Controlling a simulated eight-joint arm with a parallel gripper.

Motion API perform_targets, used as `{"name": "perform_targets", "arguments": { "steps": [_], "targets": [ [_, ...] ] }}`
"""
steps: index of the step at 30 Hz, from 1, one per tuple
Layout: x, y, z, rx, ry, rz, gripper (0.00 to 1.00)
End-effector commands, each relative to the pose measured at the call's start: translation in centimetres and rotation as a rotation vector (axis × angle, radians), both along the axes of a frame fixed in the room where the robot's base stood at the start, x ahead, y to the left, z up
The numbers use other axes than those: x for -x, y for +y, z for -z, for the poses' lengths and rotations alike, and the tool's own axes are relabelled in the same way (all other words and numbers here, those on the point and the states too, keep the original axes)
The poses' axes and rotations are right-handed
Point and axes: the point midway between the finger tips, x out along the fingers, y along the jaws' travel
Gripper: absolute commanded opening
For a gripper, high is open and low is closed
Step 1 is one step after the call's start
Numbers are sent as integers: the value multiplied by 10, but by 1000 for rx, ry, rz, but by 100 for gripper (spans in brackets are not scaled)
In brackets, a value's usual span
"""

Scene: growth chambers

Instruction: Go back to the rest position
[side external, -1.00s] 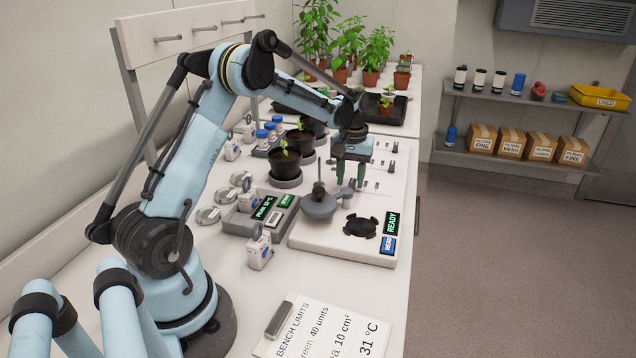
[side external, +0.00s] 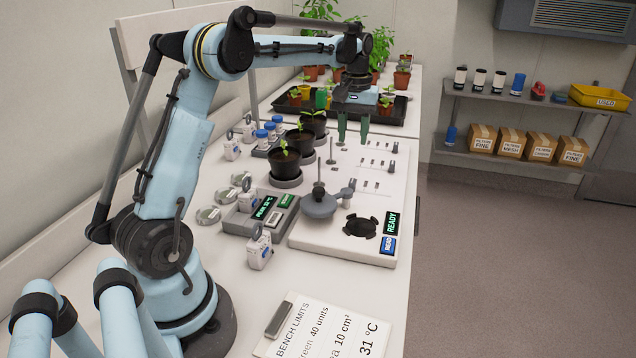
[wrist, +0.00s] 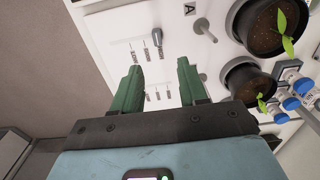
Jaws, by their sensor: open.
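My gripper (side external: 353,128) is open, with its two green fingers pointing down and apart. It hangs in the air above the far part of the white board (side external: 340,238) on the bench. In the wrist view my gripper (wrist: 158,80) has nothing between its fingers, and small pegs or pins on the white board show below and beyond them.
Black plant pots (side external: 284,164) stand on saucers left of the board. A grey round device (side external: 318,204) and a black clamp (side external: 361,225) sit on the board. A black tray (side external: 290,106) of seedlings lies farther back.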

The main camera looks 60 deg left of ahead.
Motion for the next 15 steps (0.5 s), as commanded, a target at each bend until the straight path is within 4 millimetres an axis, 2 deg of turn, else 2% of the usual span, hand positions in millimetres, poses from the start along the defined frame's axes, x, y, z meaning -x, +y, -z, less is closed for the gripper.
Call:
{"name": "perform_targets", "arguments": {
  "steps": [10, 15],
  "targets": [
    [1, -3, -2, -2, -5, 8, 43],
    [8, -26, -15, -23, -51, 74, 43]
  ]
}}
